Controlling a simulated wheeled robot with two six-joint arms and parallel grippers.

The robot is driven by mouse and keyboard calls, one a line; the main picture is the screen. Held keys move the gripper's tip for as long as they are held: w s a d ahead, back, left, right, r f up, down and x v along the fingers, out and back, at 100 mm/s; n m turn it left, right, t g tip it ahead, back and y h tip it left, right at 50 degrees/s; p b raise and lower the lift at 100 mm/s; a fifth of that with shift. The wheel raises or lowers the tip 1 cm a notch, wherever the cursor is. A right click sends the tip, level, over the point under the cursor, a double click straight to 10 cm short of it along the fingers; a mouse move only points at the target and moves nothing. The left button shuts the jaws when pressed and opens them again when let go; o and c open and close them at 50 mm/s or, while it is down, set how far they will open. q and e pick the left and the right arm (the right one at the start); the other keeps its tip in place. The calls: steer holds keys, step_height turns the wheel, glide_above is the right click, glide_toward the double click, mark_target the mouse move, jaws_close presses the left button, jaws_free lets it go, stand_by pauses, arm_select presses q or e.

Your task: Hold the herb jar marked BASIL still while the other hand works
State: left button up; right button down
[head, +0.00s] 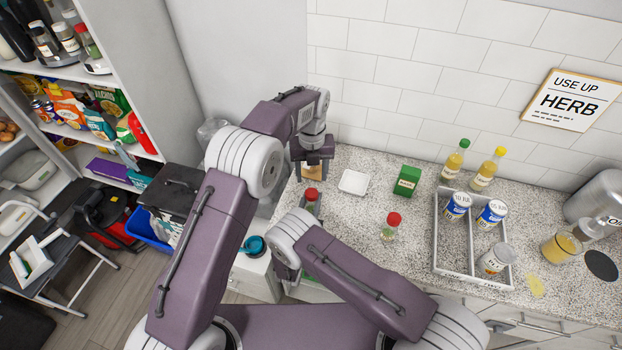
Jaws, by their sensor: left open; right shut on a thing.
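Two small red-capped herb jars show in the head view. One jar (311,197) is just beyond my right arm's elbow, which hides its lower part. The other jar (390,229) stands upright on the counter, right of that elbow. Their labels are too small to read, so I cannot tell which is BASIL. My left gripper (313,165) points down, open, over the counter's left end, behind the first jar and apart from it.
A white dish (354,182) and a green box (407,181) sit on the speckled counter. A grey divided tray (437,266) holds cans and a jar at the right. Two yellow-capped or green-capped bottles (483,174) stand behind it. A shelf unit is at far left.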

mark_target(311, 192)
arm_select(q)
step_height(311, 192, down, 8)
steer(key=shift+f, duration=0.1)
jaws_close()
steer(key=n, duration=1.1)
steer(key=shift+n, duration=0.4)
steer(key=n, duration=0.6)
steer(key=shift+n, duration=0.3)
steer(key=n, duration=0.6)
steer(key=shift+r, duration=0.2)
steer(key=n, duration=0.3)
steer(key=shift+n, duration=0.4)
steer(key=n, duration=1.2)
steer(key=shift+n, duration=0.4)
steer(key=n, duration=0.6)
steer(key=shift+n, duration=0.3)
steer(key=n, duration=0.6)
steer(key=shift+r+n, duration=0.1)
steer(key=shift+n, duration=0.3)
steer(key=shift+w, duration=0.1)
